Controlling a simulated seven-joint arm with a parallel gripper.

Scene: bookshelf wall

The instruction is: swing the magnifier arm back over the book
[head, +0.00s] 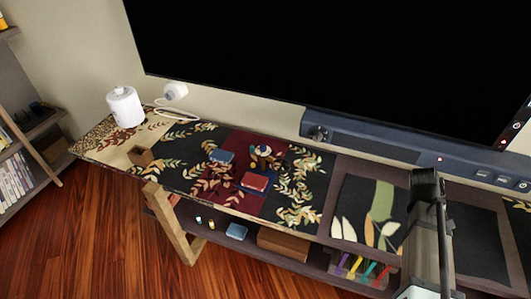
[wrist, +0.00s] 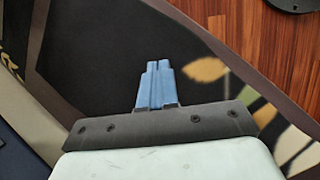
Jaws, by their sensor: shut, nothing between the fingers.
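I cannot pick out a magnifier arm for certain in either view. A red book-like block (head: 256,181) lies on the patterned shelf top near the middle of the head view. A smaller blue block (head: 221,156) lies behind it to the left. A small yellow and dark object (head: 262,151) stands just behind the red block. My gripper shows in the wrist view with its blue fingers (wrist: 157,84) together and empty, over a black leaf-patterned surface. In the head view my arm is at the right, well away from the blocks, and the fingers cannot be made out.
A white cylinder (head: 125,107) and a white round device (head: 175,91) with a cable stand at the left end. A small brown box (head: 141,156) is near the front edge. A large black screen (head: 330,60) and a blue-grey bar (head: 370,145) run along the back.

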